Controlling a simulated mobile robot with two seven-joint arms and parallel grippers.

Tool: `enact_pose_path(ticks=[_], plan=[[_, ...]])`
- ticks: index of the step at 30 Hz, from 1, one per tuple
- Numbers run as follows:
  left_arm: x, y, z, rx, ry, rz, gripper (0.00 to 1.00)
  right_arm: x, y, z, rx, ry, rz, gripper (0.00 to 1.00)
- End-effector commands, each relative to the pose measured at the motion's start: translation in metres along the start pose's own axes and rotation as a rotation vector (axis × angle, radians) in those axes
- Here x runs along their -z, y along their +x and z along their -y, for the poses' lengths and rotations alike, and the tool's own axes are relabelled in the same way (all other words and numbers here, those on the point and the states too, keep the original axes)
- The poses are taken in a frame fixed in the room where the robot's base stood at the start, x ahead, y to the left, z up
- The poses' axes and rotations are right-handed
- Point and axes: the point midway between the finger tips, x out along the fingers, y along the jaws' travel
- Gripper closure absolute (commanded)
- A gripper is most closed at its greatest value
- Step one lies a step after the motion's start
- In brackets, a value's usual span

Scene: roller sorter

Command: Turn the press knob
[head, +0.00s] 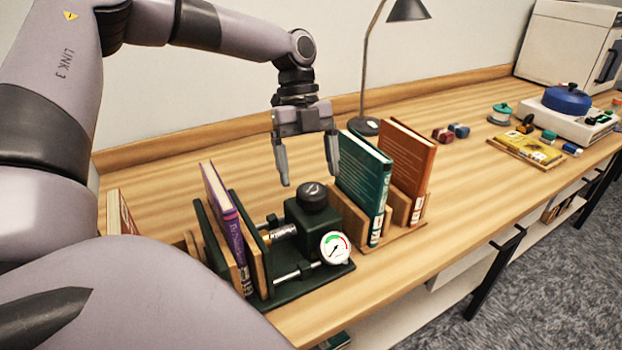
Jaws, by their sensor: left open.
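The press (282,283) is a dark green device on the wooden bench, with plates at its left and a round gauge (335,248) at its front. Its black press knob (312,196) sits on top of the green block. A purple book (226,222) stands upright at the press's left side. My left gripper (309,178) points down, open and empty, with its two fingers apart just above and behind the knob. I see no contact with the knob. My right gripper does not show.
A green book (362,185) and an orange book (408,165) stand in a wooden rack close to the right of the gripper. A desk lamp (366,125) stands behind. Small items and a blue pot (567,99) are farther right. Bench between is mostly clear.

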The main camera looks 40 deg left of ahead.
Motion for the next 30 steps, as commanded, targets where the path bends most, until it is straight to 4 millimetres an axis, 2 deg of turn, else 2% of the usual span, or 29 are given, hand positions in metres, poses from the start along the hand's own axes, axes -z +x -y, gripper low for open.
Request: enact_pose_path(ticks=[3, 7, 17, 22, 23, 30], plan=[[0.001, 0.017, 0.0, -0.004, 0.001, 0.001, 0.15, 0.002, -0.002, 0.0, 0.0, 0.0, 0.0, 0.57], [0.0, 0.028, 0.0, -0.002, 0.001, 0.0, 0.15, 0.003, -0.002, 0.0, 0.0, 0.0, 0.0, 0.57], [0.0, 0.033, 0.0, 0.0, 0.0, 0.002, 0.15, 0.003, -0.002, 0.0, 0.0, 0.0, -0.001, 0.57], [0.0, 0.033, 0.0, 0.0, 0.0, 0.002, 0.67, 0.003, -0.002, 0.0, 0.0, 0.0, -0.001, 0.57], [0.0, 0.033, 0.0, 0.0, 0.0, 0.002, 0.7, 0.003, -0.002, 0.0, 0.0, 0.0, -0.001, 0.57], [0.0, 0.033, 0.0, 0.006, -0.012, 0.0, 0.7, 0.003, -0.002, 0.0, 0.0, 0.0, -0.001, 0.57]])
